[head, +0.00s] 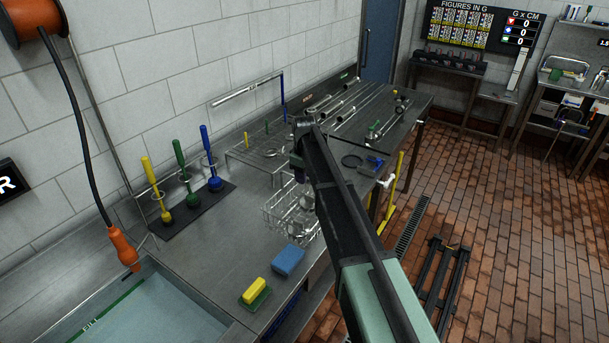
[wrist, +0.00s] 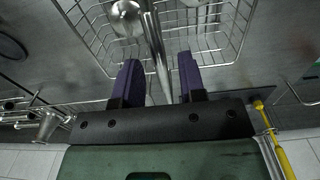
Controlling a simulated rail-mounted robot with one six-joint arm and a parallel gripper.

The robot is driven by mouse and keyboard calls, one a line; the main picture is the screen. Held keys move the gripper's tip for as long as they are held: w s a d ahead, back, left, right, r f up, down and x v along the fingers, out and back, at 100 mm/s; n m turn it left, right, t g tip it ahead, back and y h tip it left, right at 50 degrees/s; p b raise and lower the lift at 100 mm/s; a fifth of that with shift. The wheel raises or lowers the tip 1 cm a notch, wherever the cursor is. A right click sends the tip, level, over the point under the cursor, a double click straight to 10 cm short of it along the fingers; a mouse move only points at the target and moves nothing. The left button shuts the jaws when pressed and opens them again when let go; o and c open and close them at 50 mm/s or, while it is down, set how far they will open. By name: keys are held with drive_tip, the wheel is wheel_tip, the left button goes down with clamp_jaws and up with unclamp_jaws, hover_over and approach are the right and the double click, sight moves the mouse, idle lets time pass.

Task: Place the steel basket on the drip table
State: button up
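The steel basket (head: 282,212) is a wire basket on the steel counter, partly hidden behind my arm in the head view. It holds shiny metal pieces. In the wrist view, its wire wall (wrist: 215,62) and contents fill the upper middle. My gripper (wrist: 158,66) has two purple-padded fingers spread apart at the basket's near wall, with wire and shiny metal showing in the gap. I cannot tell whether the fingers touch it. A low wire-topped stand (head: 246,158) behind the basket may be the drip table; I cannot tell surely.
A blue sponge (head: 288,260) and yellow sponge (head: 254,290) lie in front of the basket. Coloured brushes (head: 190,186) stand to its left. A water-filled sink (head: 135,312) is at front left. The counter between brushes and basket is clear.

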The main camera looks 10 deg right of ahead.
wheel_tip(320, 180, up, 10)
drive_tip(key=p, duration=0.8)
drive_tip(key=s+m, duration=0.9)
drive_tip(key=s, duration=2.6)
drive_tip(key=shift+s+a+f, duration=0.2)
drive_tip(key=shift+s, duration=0.15)
wheel_tip(320, 180, down, 15)
drive_tip(key=b, duration=1.5)
drive_tip(key=shift+f, duration=0.15)
